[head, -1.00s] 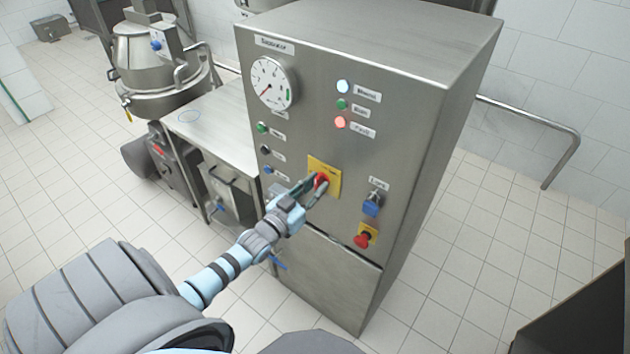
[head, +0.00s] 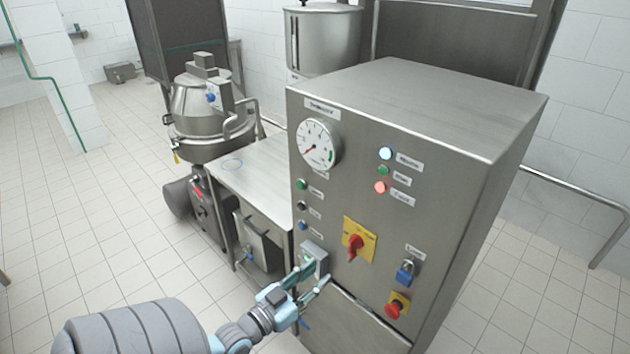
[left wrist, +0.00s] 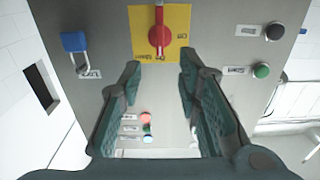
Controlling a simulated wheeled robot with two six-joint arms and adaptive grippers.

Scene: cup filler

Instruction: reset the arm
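My left gripper (head: 314,284) is in front of the steel control cabinet (head: 420,110), below and left of the red rotary switch (head: 355,246) on its yellow plate (head: 369,236). Its two fingers are spread with nothing between them. In the left wrist view the open left gripper (left wrist: 160,66) shows the cabinet face between its fingers. The red switch (left wrist: 159,37) there lies just beyond the fingertips, clear of them, with its handle along the picture's vertical. My right gripper is not in view.
The cabinet carries a gauge (head: 318,145), a lit red lamp (head: 380,187), a blue padlock (head: 405,271) and a red mushroom button (head: 396,305). A small grey box (head: 313,259) sits by the fingertips. A steel table (head: 250,172) stands left.

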